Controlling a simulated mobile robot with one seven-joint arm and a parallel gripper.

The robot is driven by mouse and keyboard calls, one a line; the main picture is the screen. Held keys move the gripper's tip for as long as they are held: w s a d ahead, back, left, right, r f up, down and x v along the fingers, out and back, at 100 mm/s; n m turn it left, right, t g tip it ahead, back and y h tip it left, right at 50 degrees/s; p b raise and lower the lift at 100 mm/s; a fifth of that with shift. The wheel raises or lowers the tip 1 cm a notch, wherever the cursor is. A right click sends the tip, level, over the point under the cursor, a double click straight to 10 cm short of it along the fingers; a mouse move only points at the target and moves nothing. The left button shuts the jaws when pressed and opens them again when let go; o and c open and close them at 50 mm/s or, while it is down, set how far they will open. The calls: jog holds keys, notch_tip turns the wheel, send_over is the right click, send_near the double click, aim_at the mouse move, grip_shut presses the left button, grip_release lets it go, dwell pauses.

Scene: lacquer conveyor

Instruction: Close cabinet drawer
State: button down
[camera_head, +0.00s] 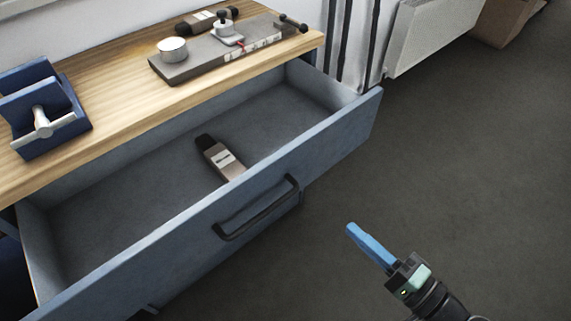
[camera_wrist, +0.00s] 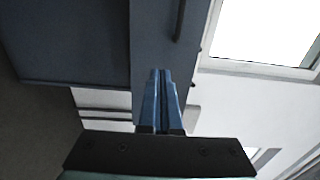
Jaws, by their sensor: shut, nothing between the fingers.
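The cabinet drawer (camera_head: 345,125) is blue-grey and stands pulled well out below a wooden top. Its black bar handle (camera_head: 258,208) is on the front panel. A dark-capped, brownish item with a pale label (camera_head: 220,158) lies inside the drawer. My gripper (camera_head: 352,229) has blue fingers, shut and empty, in front of the drawer to the right of the handle and apart from it. In the wrist view my gripper (camera_wrist: 158,75) points toward a dark blue-grey panel, with part of a dark handle (camera_wrist: 181,20) near the top.
The wooden cabinet top (camera_head: 120,105) carries a blue device (camera_head: 45,110) at left and a grey slab (camera_head: 222,50) with several small items. A white radiator (camera_head: 435,38) is on the wall at the right. The dark floor (camera_head: 460,160) right of the drawer is clear.

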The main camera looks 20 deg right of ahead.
aim_at(295, 178)
jog(key=b+x, duration=0.2)
jog(key=x, duration=1.2)
jog(key=b+x, duration=0.4)
jog(key=x, duration=0.6)
jog(key=b+x, duration=0.5)
jog(key=x, duration=0.6)
jog(key=shift+f, duration=0.25)
jog(key=shift+w+a+b, duration=0.2)
jog(key=shift+w+b, duration=0.1)
jog(key=shift+w, duration=0.3)
jog(key=shift+w+a+r, duration=0.1)
jog(key=shift+w+r, duration=0.05)
jog(key=shift+r, duration=0.3)
jog(key=shift+a, duration=0.1)
